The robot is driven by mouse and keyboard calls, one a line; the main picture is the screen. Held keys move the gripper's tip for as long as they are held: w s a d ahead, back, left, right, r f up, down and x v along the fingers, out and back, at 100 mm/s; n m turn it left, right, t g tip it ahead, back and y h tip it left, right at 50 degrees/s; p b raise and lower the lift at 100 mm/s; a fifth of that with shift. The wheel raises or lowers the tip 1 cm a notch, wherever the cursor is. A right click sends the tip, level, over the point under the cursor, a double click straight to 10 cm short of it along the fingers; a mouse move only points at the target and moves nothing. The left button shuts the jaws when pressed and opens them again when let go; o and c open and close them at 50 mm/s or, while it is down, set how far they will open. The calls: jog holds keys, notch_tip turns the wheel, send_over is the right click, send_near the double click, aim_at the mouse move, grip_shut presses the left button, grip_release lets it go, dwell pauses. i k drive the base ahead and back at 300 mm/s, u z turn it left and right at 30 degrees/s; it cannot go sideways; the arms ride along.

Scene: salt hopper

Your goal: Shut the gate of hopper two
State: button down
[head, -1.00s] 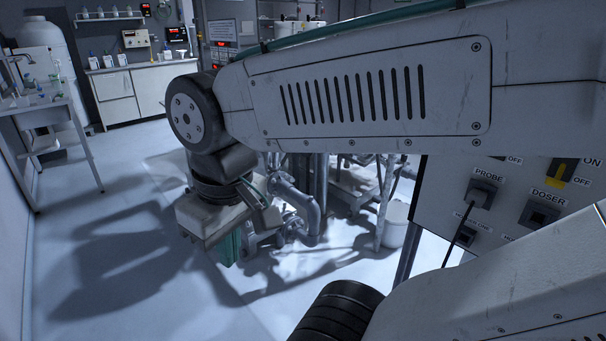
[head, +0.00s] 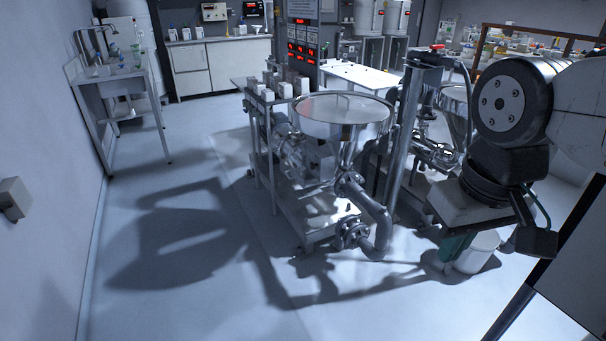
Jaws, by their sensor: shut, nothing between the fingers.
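A shiny steel funnel-shaped hopper (head: 345,128) stands in the middle of the head view on a metal cart, with a curved pipe under it. A second steel hopper (head: 458,104) shows behind and to the right, partly hidden by a column and my arm. I see no readable number on either, so I cannot tell which is hopper two. I cannot make out a gate handle on either.
A metal column (head: 404,130) stands between the hoppers. A white bucket (head: 478,252) is on the floor behind my gripper. A cart (head: 318,212) bears the pipework. A sink bench (head: 120,80) stands at the left wall. The floor at the left (head: 180,290) is clear.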

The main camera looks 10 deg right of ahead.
aim_at(299, 176)
jog(key=u, duration=0.3)
jog(key=i, duration=2.35)
jog(key=z, duration=0.4)
